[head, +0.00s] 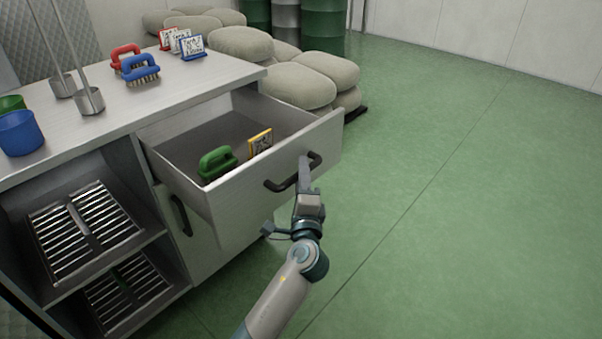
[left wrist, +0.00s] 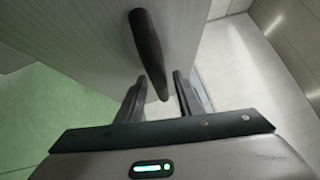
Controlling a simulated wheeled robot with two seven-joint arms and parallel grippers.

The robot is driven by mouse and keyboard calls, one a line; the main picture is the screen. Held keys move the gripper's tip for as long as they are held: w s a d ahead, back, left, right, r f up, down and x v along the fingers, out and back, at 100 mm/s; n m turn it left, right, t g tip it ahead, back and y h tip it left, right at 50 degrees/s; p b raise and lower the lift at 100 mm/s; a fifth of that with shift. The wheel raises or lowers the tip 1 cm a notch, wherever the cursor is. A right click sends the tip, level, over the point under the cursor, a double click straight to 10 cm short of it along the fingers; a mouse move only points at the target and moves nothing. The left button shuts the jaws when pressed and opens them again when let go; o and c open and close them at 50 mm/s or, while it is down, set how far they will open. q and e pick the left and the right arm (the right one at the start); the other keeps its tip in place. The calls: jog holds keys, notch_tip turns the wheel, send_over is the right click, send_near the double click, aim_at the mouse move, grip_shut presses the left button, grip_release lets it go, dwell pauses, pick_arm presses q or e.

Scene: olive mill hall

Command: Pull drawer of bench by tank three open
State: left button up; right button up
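The bench drawer (head: 235,210) is pulled well out, and its inside shows in the head view. Its dark bar handle (head: 283,184) is on the drawer front. My left gripper (head: 305,178) is at the right end of this handle. In the left wrist view the handle (left wrist: 149,50) runs between the two fingers (left wrist: 160,82). The fingers stand apart with gaps beside the handle, so the gripper looks open. Inside the drawer are a green brush (head: 217,162) and a yellow-framed card (head: 260,142). My right gripper is not in view.
The bench top (head: 190,92) holds a blue brush (head: 140,70), a red brush, small cards, ladles and a blue cup (head: 19,133). A cupboard door and shelves with racks are below. Sacks (head: 300,80) lie behind the bench. Green floor at right is clear.

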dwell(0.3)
pick_arm(q)
jog(key=s+d+f+b, duration=0.1)
jog(key=s+d+f, duration=0.1)
jog(key=s, duration=1.5)
jog(key=shift+f, duration=0.2)
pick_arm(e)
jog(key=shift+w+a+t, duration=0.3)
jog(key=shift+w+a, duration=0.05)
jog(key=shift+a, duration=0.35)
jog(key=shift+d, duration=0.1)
